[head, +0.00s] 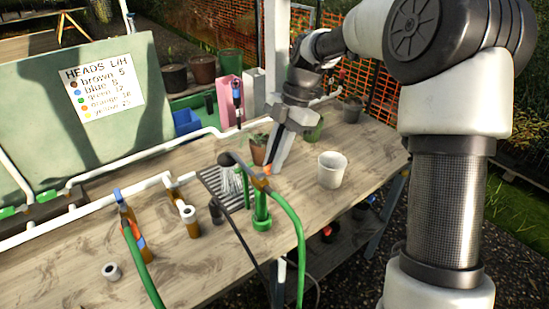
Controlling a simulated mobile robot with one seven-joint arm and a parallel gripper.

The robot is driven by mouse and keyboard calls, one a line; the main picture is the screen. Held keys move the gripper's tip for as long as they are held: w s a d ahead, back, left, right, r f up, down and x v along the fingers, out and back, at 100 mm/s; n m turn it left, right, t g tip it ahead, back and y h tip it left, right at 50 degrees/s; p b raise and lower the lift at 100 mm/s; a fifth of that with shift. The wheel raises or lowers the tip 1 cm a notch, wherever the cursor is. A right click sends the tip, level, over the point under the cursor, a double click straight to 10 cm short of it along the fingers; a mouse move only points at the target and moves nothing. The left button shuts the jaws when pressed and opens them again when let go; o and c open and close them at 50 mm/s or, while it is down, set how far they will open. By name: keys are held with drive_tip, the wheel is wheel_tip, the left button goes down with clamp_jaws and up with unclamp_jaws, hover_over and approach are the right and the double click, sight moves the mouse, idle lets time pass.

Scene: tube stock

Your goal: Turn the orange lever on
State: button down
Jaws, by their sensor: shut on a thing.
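A green riser (261,212) stands near the front edge of the wooden bench, with a black curved head at its top left. The small orange lever (262,183) is at the top of this riser, partly hidden by my fingers; its exact angle is too small to tell. My gripper (272,168) reaches down from the upper right and is shut on the lever. White streaks like water (230,181) fall from the black head over a dark slatted grate (211,183).
A white cup (332,169) stands right of the gripper. A potted plant (258,148) is just behind it. White pipes (95,215) with fittings run along the left, and a green hose (297,225) hangs over the front edge. A sign board (100,92) stands behind.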

drive_tip(key=c, duration=1.7)
unclamp_jaws()
drive_tip(key=shift+p+v, duration=1.2)
drive_tip(key=shift+v, duration=7.55)
